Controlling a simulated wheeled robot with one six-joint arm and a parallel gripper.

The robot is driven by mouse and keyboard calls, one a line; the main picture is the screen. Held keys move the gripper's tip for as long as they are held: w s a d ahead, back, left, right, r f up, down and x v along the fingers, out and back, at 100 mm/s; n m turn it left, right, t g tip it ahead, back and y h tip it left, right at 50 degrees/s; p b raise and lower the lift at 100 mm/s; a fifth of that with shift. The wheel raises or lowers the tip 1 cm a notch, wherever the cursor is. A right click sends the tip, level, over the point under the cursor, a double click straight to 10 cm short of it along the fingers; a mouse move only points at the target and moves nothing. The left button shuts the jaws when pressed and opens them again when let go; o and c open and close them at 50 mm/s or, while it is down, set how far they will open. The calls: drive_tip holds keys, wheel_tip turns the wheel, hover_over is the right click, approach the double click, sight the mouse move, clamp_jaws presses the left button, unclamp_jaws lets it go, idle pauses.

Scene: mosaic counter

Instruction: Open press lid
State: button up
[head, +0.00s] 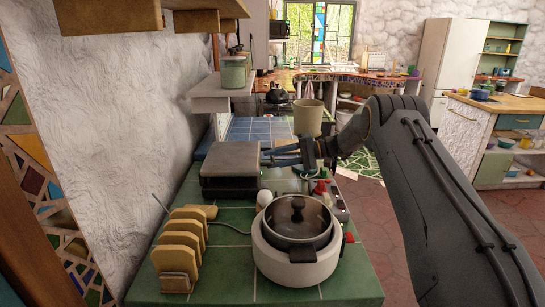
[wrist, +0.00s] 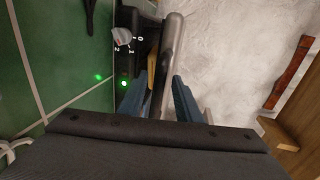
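The press (head: 230,168) is a dark grey, boxy appliance on the green tiled counter, close to the white wall. Its lid lies flat, shut. My gripper (head: 268,156) is at the press's right side in the head view. In the wrist view its blue fingers (wrist: 160,95) are apart, one on each side of the handle. A gap shows on the left of the bar; contact on the right is unclear.
A beige canister (head: 308,118) stands beyond my gripper. A shelf (head: 222,92) juts from the wall above the press.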

drive_tip(key=shift+a+f, duration=0.1)
drive_tip(key=shift+a, duration=0.25)
drive_tip(key=shift+c, duration=0.4)
clamp_jaws()
